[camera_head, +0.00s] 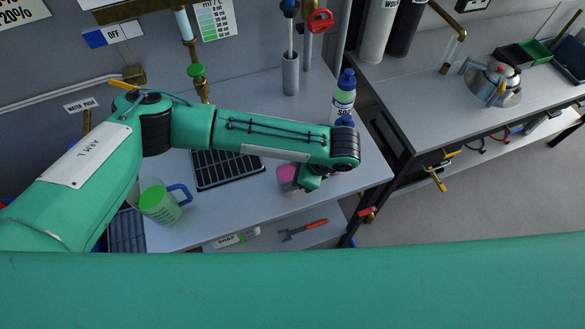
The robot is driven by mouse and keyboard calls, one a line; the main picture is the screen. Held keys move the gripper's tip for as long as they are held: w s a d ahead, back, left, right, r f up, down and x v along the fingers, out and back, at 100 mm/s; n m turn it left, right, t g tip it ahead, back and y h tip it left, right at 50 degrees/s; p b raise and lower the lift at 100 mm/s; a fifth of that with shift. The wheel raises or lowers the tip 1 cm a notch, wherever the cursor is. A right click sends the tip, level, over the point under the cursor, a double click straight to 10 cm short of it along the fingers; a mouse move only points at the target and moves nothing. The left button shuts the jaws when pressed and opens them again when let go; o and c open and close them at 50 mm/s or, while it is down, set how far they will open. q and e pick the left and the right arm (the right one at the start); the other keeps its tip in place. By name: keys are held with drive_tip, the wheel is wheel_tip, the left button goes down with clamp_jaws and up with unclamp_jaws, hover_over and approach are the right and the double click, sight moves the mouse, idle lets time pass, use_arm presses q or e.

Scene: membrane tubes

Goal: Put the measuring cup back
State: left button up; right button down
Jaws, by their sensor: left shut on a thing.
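My left arm reaches across the table from the left. Its gripper (303,181) is low over the right part of the table, shut on a small pink cup (288,176). The gripper and wrist hide part of this cup, so I cannot tell whether it touches the table. A green jug with a blue handle (160,204) stands upright at the table's front left, apart from the gripper. I cannot tell for sure which of the two is the measuring cup. My right gripper is out of view.
A black slatted rack (228,170) lies mid-table, partly behind my arm. A blue-capped bottle (343,97) and a grey cylinder (290,75) stand behind the arm. A kettle (492,84) stands on the right counter.

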use_arm(q)
drive_tip(key=shift+f, duration=0.1)
drive_tip(key=o, duration=0.9)
drive_tip(key=shift+o, duration=1.3)
drive_tip(key=shift+r, duration=0.2)
drive_tip(key=shift+d+r, duration=0.25)
drive_tip(key=shift+d, duration=0.05)
drive_tip(key=b+v, duration=0.2)
drive_tip(key=v, duration=0.9)
drive_tip(key=shift+s+r, duration=0.1)
drive_tip(key=shift+s, duration=0.05)
